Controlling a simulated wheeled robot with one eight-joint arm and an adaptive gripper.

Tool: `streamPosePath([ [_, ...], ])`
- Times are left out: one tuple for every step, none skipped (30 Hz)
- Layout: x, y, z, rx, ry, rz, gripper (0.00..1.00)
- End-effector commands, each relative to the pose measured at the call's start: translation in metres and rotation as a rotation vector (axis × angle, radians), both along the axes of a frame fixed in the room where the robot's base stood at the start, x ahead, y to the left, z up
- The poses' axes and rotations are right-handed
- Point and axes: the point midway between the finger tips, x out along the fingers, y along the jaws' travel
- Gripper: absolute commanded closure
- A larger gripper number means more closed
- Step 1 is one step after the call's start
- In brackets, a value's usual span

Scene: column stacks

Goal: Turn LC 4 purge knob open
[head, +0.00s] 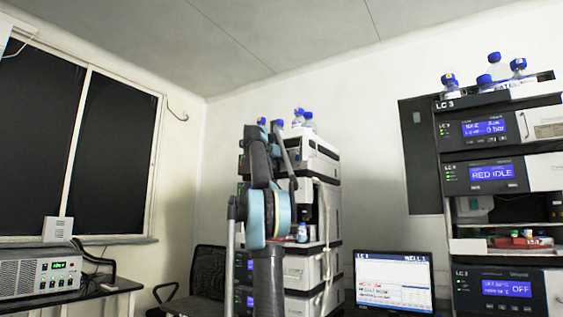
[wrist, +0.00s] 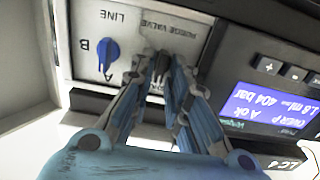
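In the wrist view a pump panel (wrist: 85,20) shows upside down, with the words "PURGE VALVE" and "LINE" on it. My gripper (wrist: 160,62) reaches to the panel just by the purge valve label. A small dark knob (wrist: 158,68) shows between the fingertips, largely hidden by them. I cannot tell whether the fingers press on it or only stand around it. A blue knob (wrist: 108,54) marked B sits to the left, apart from the fingers. In the head view my arm hides the gripper and part of the middle instrument stack (head: 315,165).
In the wrist view a lit display (wrist: 272,115) reads about 404 bar, with buttons (wrist: 268,66) above it. In the head view a second stack (head: 455,145) stands at the right, a laptop (head: 394,282) between, and bottles (head: 299,118) on top of the middle stack.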

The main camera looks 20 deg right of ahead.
Motion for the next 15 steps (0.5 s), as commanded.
streamPosePath([
  [-0.0001, 0.0001, 0.0000, 0.000, 0.000, 0.000, 1.00],
  [-0.0001, 0.0001, 0.0000, 0.000, 0.000, 0.000, 1.00],
  [0.0000, 0.0002, 0.0000, 0.000, 0.000, 0.000, 1.00],
  [0.0000, 0.0002, 0.0000, 0.000, 0.000, 0.000, 1.00],
  [0.0000, 0.0002, 0.0000, 0.000, 0.000, 0.000, 1.00],
  [0.0003, 0.0058, 0.0001, 0.000, 0.000, 0.002, 1.00],
  [0.0002, 0.0038, 0.0000, 0.000, 0.000, 0.001, 1.00],
  [0.0001, 0.0029, 0.0000, -0.001, 0.001, 0.001, 1.00],
  [0.0001, 0.0023, 0.0001, -0.002, 0.002, 0.001, 1.00],
  [0.0002, 0.0020, 0.0001, -0.004, 0.005, 0.002, 1.00],
  [0.0003, 0.0017, 0.0001, -0.006, 0.007, 0.002, 1.00],
  [0.0005, 0.0015, 0.0002, -0.010, 0.013, 0.002, 1.00],
  [0.0005, 0.0014, 0.0002, -0.015, 0.019, 0.002, 1.00],
  [0.0007, 0.0014, 0.0002, -0.021, 0.025, 0.002, 1.00],
  [0.0008, 0.0014, 0.0002, -0.029, 0.036, 0.002, 1.00],
])
